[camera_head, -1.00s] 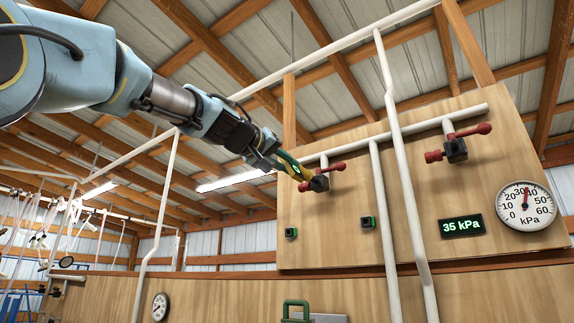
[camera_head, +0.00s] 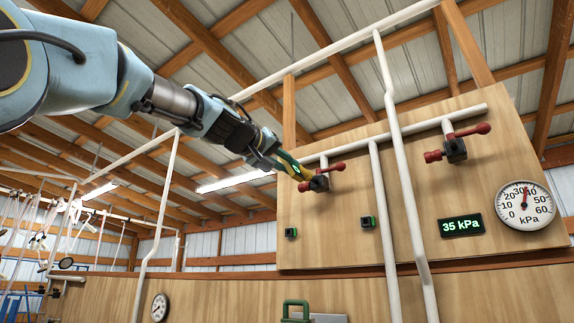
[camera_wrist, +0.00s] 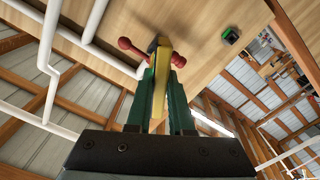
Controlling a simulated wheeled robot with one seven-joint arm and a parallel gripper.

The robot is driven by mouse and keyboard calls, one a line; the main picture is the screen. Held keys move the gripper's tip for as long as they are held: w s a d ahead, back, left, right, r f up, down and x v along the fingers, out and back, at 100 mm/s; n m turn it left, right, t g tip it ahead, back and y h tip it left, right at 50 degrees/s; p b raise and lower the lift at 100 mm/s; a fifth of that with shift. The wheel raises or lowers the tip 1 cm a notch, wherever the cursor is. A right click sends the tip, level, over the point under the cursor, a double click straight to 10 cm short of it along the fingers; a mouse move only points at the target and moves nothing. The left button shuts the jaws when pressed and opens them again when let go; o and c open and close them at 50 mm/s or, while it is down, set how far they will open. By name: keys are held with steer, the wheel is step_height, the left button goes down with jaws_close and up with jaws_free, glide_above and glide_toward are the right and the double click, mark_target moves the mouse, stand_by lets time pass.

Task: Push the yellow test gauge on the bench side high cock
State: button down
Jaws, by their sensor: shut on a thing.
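My gripper (camera_head: 285,163), with dark green fingers, is shut on the yellow test gauge (camera_head: 295,170) high beside the wooden panel. In the wrist view the gauge (camera_wrist: 162,62) sits between the fingers. Its far end meets or overlaps the left red-handled cock (camera_head: 320,183). I cannot tell how far it is on. That cock's red handle (camera_wrist: 130,46) also shows in the wrist view, with part of its body hidden behind the gauge. A second red-handled cock (camera_head: 456,150) is farther right on the panel.
White pipes (camera_head: 395,130) run up and across the panel (camera_head: 340,240). A round dial (camera_head: 525,207) and a green display reading 35 kPa (camera_head: 461,225) are at right. Two small green-edged black fittings (camera_head: 368,222) sit below the left cock.

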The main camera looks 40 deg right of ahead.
mark_target(307, 173)
steer(key=shift+d, duration=0.2)
steer(key=shift+w+d+r, duration=0.1)
steer(key=shift+w+d, duration=0.05)
steer(key=shift+d, duration=0.2)
steer(key=shift+d+p, duration=0.35)
steer(key=shift+w+d, duration=0.15)
steer(key=shift+d, duration=0.2)
steer(key=shift+w+d+p, duration=0.1)
steer(key=shift+d+p, duration=0.2)
steer(key=shift+d, duration=0.15)
steer(key=c, duration=0.7)
jaws_free()
